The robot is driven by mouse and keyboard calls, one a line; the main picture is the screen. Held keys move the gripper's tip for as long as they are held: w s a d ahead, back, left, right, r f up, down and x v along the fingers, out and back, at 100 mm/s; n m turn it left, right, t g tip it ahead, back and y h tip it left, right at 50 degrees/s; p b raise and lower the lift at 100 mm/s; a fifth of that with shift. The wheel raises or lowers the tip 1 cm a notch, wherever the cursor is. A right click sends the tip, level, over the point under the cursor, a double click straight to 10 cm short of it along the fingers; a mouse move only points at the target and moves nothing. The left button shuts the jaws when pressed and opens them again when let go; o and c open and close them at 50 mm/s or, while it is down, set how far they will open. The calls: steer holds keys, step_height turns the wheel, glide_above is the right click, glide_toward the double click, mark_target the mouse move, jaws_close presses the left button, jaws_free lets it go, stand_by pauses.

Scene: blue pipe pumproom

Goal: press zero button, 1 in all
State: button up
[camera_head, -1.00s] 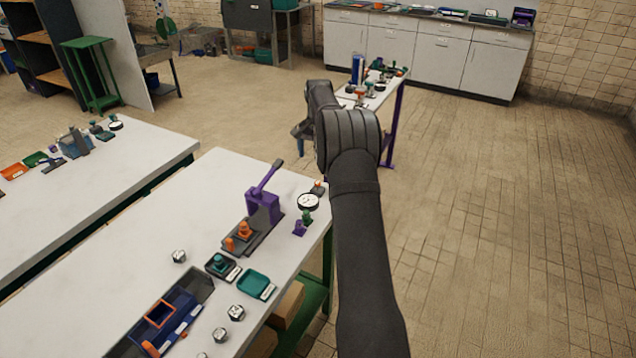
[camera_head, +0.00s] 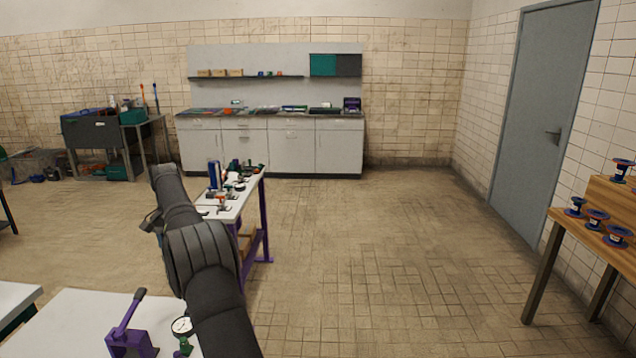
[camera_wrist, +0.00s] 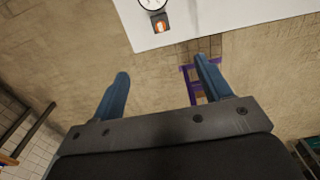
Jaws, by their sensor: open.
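In the wrist view, a small dark box with an orange-lit button (camera_wrist: 160,23) sits near the edge of a white table (camera_wrist: 225,18), beside a round white dial (camera_wrist: 152,3) cut off by the frame. I cannot read any label on the button. My gripper (camera_wrist: 163,68) is open, with two blue fingers apart and nothing between them. The button lies beyond the fingertips, apart from them. In the head view, a white dial gauge (camera_head: 182,326) stands on the near white table (camera_head: 75,312); no button can be made out there, and my arm covers part of that table.
A purple lever press (camera_head: 128,338) stands beside the dial gauge. A purple-legged table (camera_head: 262,215) with small items is further back. Cabinets (camera_head: 270,145) line the far wall. A wooden bench with spools (camera_head: 597,216) is at right. The middle floor is open.

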jaws_close()
stand_by(1.4)
